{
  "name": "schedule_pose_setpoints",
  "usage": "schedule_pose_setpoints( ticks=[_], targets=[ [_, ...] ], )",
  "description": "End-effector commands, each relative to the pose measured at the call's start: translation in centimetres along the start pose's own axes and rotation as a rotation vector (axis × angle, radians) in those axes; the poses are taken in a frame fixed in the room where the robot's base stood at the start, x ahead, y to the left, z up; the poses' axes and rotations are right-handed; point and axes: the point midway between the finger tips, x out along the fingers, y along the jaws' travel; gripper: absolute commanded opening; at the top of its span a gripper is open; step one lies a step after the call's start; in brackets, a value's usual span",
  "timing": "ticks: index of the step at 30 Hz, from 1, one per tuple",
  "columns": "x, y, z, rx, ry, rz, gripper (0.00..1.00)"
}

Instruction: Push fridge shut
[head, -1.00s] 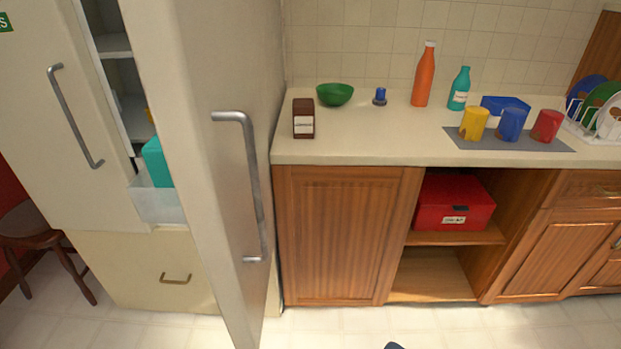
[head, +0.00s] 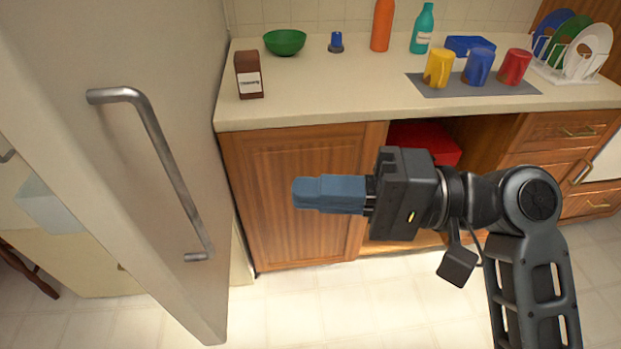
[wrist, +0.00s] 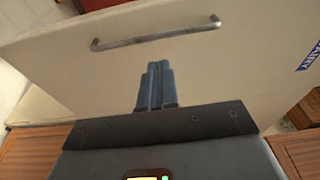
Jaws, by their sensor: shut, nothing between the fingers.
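The fridge is cream-coloured, with its right door (head: 165,70) swung open toward me in the head view. The door's outer face, with a long grey bar handle (head: 160,160), faces right. My gripper (head: 300,192) is shut and empty. It is to the right of the door, with its blue fingers pointing left toward the door face and a gap between them. In the wrist view the shut fingers (wrist: 157,70) point at the door face (wrist: 210,75), just below the handle (wrist: 155,37). The fridge's inside is mostly hidden behind the door.
A wooden counter (head: 330,105) stands to the right of the fridge. On it are a brown carton (head: 249,75), a green bowl (head: 285,42), bottles, several cups and a dish rack (head: 575,65). A red box (head: 425,142) sits in the open shelf. The floor (head: 310,310) in front is clear.

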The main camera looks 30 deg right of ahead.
Motion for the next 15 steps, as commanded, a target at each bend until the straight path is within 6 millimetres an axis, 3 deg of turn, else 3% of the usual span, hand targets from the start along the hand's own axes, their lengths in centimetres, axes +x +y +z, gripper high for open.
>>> schedule_pose_setpoints(
  ticks=[9, 15],
  targets=[
    [6.4, -0.2, 0.0, 0.000, -0.003, 0.001, 0.00],
    [9.6, -0.1, 0.0, -0.001, -0.001, 0.001, 0.00]
  ],
)
